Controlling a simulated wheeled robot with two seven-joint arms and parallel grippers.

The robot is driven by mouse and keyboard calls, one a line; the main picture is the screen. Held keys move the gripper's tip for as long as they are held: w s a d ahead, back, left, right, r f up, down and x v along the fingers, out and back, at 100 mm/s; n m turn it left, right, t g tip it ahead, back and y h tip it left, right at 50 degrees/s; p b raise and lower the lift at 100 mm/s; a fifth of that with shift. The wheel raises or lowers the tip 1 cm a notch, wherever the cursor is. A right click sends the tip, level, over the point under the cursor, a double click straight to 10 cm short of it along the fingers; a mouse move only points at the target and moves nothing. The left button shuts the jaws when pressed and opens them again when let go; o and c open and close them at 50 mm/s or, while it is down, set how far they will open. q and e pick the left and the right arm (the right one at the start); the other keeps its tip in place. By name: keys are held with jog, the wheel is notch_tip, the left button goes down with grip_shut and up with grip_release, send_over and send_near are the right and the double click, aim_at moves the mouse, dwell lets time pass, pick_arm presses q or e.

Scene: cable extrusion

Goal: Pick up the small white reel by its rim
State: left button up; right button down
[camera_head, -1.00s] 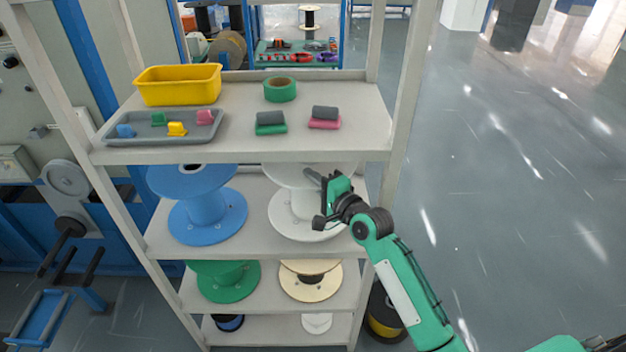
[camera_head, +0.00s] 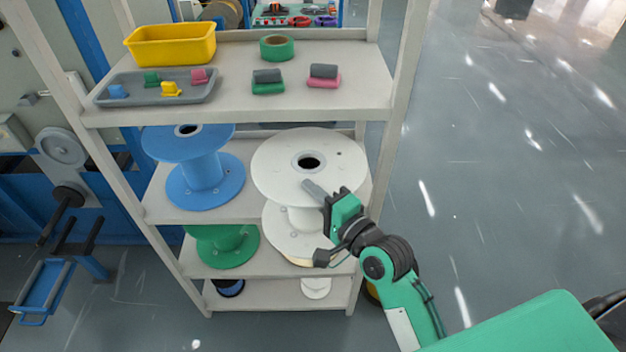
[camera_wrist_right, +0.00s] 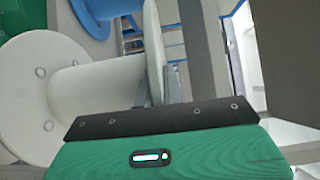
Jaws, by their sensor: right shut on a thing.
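The white reel (camera_head: 310,165) has a wide upper flange with a dark centre hole, a core and a lower flange. It hangs at the shelf's front right, its upper flange overlapping the second shelf's opening. My right gripper (camera_head: 316,192) is shut on the near rim of its upper flange. In the right wrist view the white reel (camera_wrist_right: 85,92) lies sideways across the picture, and the fingers of my right gripper (camera_wrist_right: 172,82) are at its flange edge. My left gripper is in neither view.
A blue reel (camera_head: 203,172) stands left on the same shelf, with a green reel (camera_head: 222,247) below it. A smaller white reel (camera_head: 316,289) sits on the bottom shelf. The top shelf board (camera_head: 235,113) is above; right of the shelving the floor is open.

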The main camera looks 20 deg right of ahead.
jog(key=shift+s+r, duration=0.15)
jog(key=shift+s, duration=0.2)
jog(key=shift+a, duration=0.1)
jog(key=s+a+p, duration=0.2)
jog(key=s+a, duration=0.2)
jog(key=s, duration=1.1)
jog(key=shift+s+a, duration=0.15)
jog(key=shift+a, duration=0.05)
jog(key=shift+d, duration=0.1)
